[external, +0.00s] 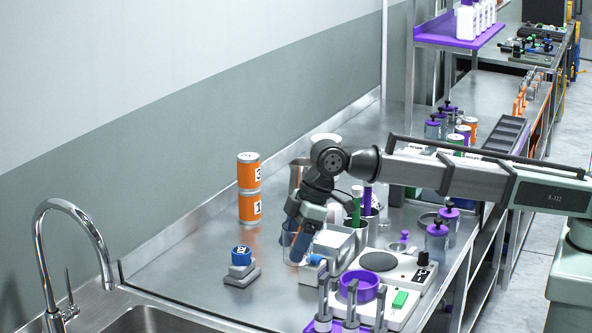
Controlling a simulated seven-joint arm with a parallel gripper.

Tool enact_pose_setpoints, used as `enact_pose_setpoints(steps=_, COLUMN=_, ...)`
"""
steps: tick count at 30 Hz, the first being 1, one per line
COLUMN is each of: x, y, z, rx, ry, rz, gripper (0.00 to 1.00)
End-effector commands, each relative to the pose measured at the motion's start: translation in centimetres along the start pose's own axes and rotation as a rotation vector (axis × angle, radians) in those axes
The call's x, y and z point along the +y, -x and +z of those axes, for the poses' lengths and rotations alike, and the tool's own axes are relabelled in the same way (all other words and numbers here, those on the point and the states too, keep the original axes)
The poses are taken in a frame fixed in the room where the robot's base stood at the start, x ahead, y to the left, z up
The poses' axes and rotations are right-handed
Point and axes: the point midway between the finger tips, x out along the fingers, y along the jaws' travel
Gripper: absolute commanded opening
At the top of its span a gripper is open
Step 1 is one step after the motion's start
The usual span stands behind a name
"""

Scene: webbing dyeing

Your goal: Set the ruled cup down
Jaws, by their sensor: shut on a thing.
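My gripper (299,247) points down over the steel worktop, left of a white box. It is shut on what looks like a clear, see-through cup (287,238), the ruled cup. Only part of the cup's left side shows; the fingers and wrist hide the rest. Any ruled marks on it are too small to make out. I cannot tell whether its base touches the worktop.
Stacked orange cans (248,190) stand behind to the left. A blue-topped weight on a grey block (242,268) is at the front left. A purple ring (359,287), a hot plate (379,261) and a purple-lidded jar (437,238) are to the right. A sink (150,320) is in front.

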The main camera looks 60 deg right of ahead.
Motion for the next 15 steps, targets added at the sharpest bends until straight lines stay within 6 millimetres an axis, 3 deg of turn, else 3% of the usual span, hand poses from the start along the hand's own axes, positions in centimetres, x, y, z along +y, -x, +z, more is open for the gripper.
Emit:
enact_pose_setpoints(steps=5, x=1.6, y=1.1, z=-0.3, rx=0.0, ry=-0.017, rz=0.007, gripper=0.37)
enact_pose_setpoints(steps=8, x=4.1, y=1.2, z=0.0, rx=-0.002, ry=-0.045, rz=0.018, gripper=0.37)
enact_pose_setpoints(steps=15, x=13.4, y=0.9, z=0.1, rx=-0.011, ry=-0.144, rz=0.055, gripper=0.37)
